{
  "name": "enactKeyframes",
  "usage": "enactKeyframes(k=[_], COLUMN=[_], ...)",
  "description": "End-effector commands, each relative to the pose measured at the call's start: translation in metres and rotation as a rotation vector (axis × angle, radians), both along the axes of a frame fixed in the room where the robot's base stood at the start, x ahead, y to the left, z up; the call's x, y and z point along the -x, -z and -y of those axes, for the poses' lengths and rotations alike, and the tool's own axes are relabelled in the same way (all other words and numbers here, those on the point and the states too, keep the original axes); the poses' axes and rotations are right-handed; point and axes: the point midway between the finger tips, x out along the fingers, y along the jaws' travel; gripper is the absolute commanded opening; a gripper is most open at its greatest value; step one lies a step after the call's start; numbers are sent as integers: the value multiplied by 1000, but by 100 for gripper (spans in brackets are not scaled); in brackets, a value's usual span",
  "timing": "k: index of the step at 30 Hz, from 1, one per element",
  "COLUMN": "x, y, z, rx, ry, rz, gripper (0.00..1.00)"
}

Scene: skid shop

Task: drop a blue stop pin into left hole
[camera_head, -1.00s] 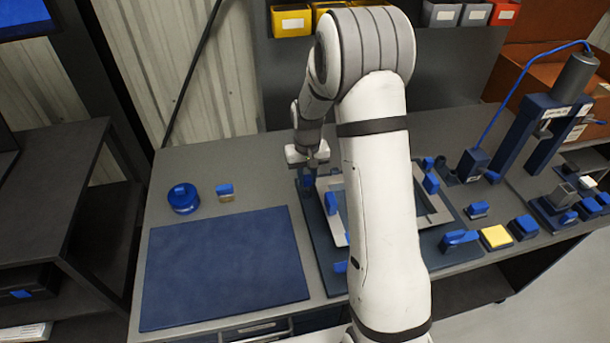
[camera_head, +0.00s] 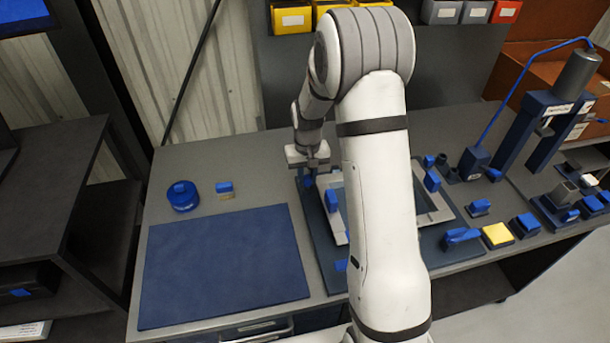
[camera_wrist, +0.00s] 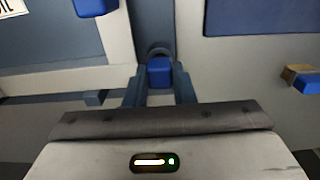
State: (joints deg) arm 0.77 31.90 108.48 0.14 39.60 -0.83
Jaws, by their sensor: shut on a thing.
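My gripper (camera_head: 308,174) is at the back left corner of a dark blue fixture plate (camera_head: 316,246), beside a light grey rectangular frame (camera_head: 437,216). In the wrist view my gripper (camera_wrist: 160,84) is shut on a blue stop pin (camera_wrist: 160,72), which sits between the two fingers. A dark curved rim (camera_wrist: 158,48) shows just past the pin; I cannot tell whether it is the left hole. The pin's lower end is hidden, so I cannot tell whether it is inside a hole.
Blue clamps stand around the frame, one on its left side (camera_head: 331,201). A blue press (camera_head: 536,130) stands right. My arm hides part of the frame.

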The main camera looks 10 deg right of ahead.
Motion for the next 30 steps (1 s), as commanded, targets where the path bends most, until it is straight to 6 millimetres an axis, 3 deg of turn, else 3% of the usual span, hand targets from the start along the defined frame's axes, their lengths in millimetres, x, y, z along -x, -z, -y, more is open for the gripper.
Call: enactKeyframes(k=[24, 25, 30], x=[0, 0, 0], y=[4, 4, 4], z=[0, 0, 0], rx=[0, 0, 0], ry=[0, 0, 0], rz=[0, 0, 0], gripper=[0, 24, 38])
